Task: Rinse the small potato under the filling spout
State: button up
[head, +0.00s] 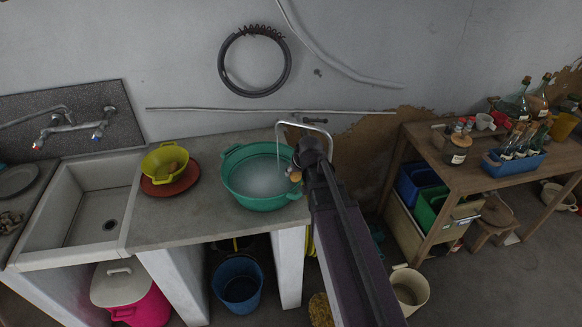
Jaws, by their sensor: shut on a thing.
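My gripper (296,172) is over the right rim of the teal basin (263,203). It is shut on a small yellowish-brown potato (295,177); my arm and the fingers hide part of it. The filling spout (303,125) is a pale bent pipe behind the basin, and a thin stream (278,150) falls from it into the basin. The potato appears just to the right of the stream; I cannot tell whether water touches it. The basin holds cloudy water (258,176).
A yellow-green colander (157,155) with a brownish item in it stands on a red plate (171,188) left of the basin. A sink (82,210) is further left. A wooden table (475,178) with bottles stands right. The counter's front strip is clear.

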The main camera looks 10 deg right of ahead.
jog(key=shift+w+a, duration=0.15)
jog(key=shift+a, duration=0.15)
jog(key=shift+w, duration=0.15)
jog(key=w+a+f+b, duration=0.2)
jog(key=w, duration=1.1)
jog(key=shift+a+f+b, duration=0.2)
jog(key=shift+f+b, duration=0.2)
dwell(0.6)
jog(key=shift+s+d, duration=0.25)
jog(key=shift+d, duration=0.25)
dwell(0.8)
jog(key=shift+w+a, duration=0.1)
jog(key=shift+a, duration=0.05)
dwell(0.5)
jog(key=shift+w+a, duration=0.15)
jog(key=shift+a, duration=0.15)
dwell(0.5)
jog(key=shift+s+d, duration=0.25)
jog(key=shift+d, duration=0.2)
